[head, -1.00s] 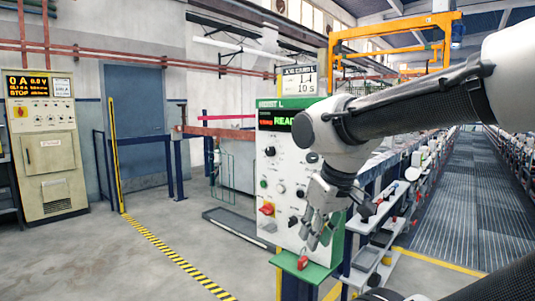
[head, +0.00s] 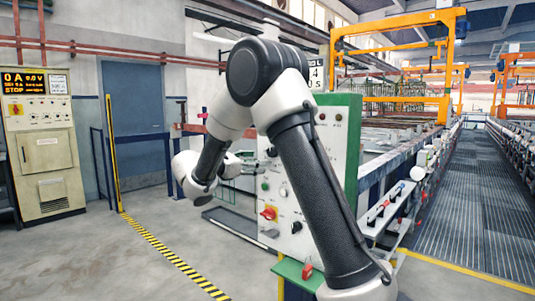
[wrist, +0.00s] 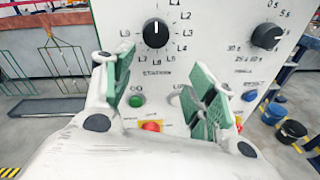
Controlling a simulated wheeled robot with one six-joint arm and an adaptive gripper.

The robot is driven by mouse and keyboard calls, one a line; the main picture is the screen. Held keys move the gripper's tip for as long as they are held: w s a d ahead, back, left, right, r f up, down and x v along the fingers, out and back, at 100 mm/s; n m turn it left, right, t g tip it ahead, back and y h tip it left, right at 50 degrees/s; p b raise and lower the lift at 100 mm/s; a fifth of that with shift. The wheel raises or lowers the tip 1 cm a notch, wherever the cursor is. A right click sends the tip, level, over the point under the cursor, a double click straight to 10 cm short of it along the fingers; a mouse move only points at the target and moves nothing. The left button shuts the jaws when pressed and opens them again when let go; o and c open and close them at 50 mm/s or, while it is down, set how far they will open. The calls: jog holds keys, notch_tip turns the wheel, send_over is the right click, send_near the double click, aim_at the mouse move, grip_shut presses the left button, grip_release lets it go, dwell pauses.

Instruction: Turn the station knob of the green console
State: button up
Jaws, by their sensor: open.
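The green console (head: 349,135) stands in the middle of the head view, its front largely hidden behind my arm. In the wrist view its station knob (wrist: 156,33) is black and round, with a white pointer aimed about straight up. Labels such as L2, L3 and L4 ring it, and "STATION" is printed below. My gripper (wrist: 162,80) is open and empty, its green-padded fingers pointing at the panel. The knob appears above the gap between the fingertips, apart from them.
A second black knob (wrist: 267,36) is to the right. A green button (wrist: 137,101), a blue button (wrist: 249,96) and a red switch (wrist: 151,126) sit lower. A red padlock (head: 307,271) is on the console's green ledge. Floor to the left is clear.

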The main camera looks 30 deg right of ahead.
jog(key=w+d+r+n+h, duration=0.1)
jog(key=w+d+r, duration=0.1)
jog(key=d, duration=0.5)
jog(key=shift+w+t, duration=0.3)
jog(key=shift+r, duration=0.1)
jog(key=shift+c, duration=0.4)
jog(key=c, duration=1)
